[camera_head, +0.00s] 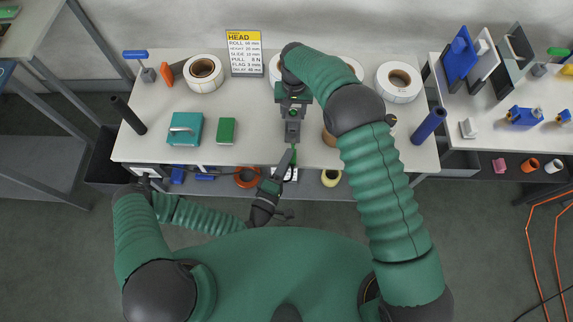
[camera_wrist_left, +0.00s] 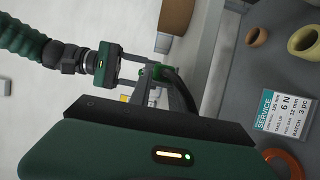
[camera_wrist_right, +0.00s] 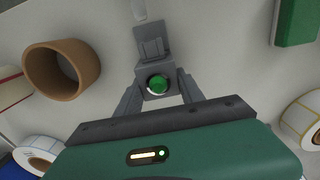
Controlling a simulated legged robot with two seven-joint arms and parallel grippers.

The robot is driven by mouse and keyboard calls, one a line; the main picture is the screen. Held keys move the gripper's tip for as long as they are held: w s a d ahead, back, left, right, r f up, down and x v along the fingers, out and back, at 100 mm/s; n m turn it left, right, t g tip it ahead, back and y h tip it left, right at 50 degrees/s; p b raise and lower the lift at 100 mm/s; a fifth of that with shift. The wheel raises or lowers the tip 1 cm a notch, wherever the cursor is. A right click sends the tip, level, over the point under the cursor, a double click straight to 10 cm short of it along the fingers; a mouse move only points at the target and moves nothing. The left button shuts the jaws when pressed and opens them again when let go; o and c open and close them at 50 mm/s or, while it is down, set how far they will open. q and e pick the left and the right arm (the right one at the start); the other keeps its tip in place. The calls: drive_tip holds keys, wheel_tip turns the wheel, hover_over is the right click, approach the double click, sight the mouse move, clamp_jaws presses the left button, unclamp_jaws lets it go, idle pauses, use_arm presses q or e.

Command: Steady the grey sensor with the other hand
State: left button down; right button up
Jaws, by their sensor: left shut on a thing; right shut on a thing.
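The grey sensor (camera_head: 293,131) is at the front edge of the white table in the head view. My right gripper (camera_head: 293,108) points down and is shut on it. In the right wrist view the sensor (camera_wrist_right: 152,45) sits between the fingertips, with a round green face towards the camera. My left gripper (camera_head: 290,157) is just below the sensor, at the table edge. It is shut on a small green plug (camera_wrist_left: 149,73) with a black cable (camera_wrist_left: 180,91) curving from it. Whether plug and sensor touch is hard to tell.
Label rolls (camera_head: 204,73) and a HEAD card (camera_head: 244,52) stand at the back. A teal box (camera_head: 185,129) and a green box (camera_head: 227,131) lie left. A brown ring (camera_wrist_right: 62,68) stands near the sensor. A blue tube (camera_head: 428,125) is right. Rings and a SERVICE card (camera_wrist_left: 285,112) lie lower down.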

use_arm(q)
drive_tip(key=shift+w+a, duration=0.15)
drive_tip(key=shift+w, duration=0.9)
drive_tip(key=shift+w, duration=1.25)
idle(0.5)
drive_tip(key=c, duration=1.1)
unclamp_jaws()
drive_tip(key=shift+s, duration=0.1)
use_arm(e)
drive_tip(key=o, duration=1.4)
use_arm(q)
drive_tip(key=v, duration=1.1)
drive_tip(key=shift+s+a, duration=0.2)
drive_tip(key=shift+s, duration=0.1)
